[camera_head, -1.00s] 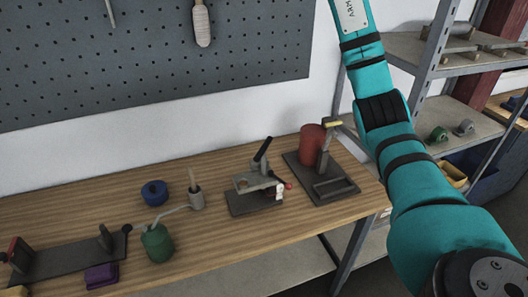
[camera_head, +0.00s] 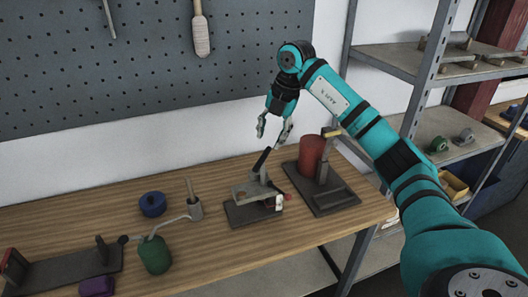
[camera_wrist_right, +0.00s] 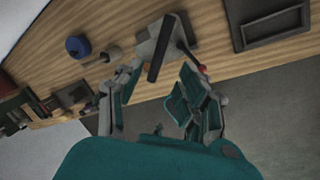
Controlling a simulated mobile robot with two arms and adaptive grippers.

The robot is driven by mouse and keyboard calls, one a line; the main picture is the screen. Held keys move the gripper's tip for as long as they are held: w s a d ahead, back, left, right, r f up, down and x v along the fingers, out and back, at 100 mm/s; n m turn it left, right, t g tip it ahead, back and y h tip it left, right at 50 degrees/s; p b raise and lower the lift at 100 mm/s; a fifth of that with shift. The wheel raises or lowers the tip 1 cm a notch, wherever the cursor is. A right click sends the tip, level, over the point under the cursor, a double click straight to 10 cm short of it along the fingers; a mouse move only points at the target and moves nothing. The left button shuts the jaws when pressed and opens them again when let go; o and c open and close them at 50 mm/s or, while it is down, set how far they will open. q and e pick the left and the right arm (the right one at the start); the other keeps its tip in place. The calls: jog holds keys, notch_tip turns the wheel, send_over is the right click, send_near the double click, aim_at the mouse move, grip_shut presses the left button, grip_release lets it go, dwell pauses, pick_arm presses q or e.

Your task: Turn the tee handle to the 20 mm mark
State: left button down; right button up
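A small grey clamp-like fixture (camera_head: 245,191) stands on a dark base on the bench, with a black bar handle (camera_head: 262,160) tilted up from its top. A red knob (camera_head: 288,197) and a small white tag are at its right side. I cannot tell for certain which part is the tee handle, and no scale or 20 mm mark is readable. My right gripper (camera_head: 274,132) is open and empty above the black handle, apart from it. In the right wrist view the black handle (camera_wrist_right: 158,52) shows just beyond the open fingers (camera_wrist_right: 160,78). My left gripper is out of view.
A red cylinder (camera_head: 312,153) on a dark stand is right of the fixture. A blue ring (camera_head: 153,204), a green oil can (camera_head: 155,256) and a dark rail fixture (camera_head: 75,264) are to the left. The bare bench front (camera_head: 215,258) is clear. Metal shelves (camera_head: 425,55) stand at right.

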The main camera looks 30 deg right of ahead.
aim_at(263, 157)
jog(key=p+x, duration=0.1)
jog(key=x, duration=0.6)
jog(key=shift+w+a+f, duration=0.1)
jog(key=shift+w+f, duration=0.05)
jog(key=shift+f, duration=0.05)
grip_shut()
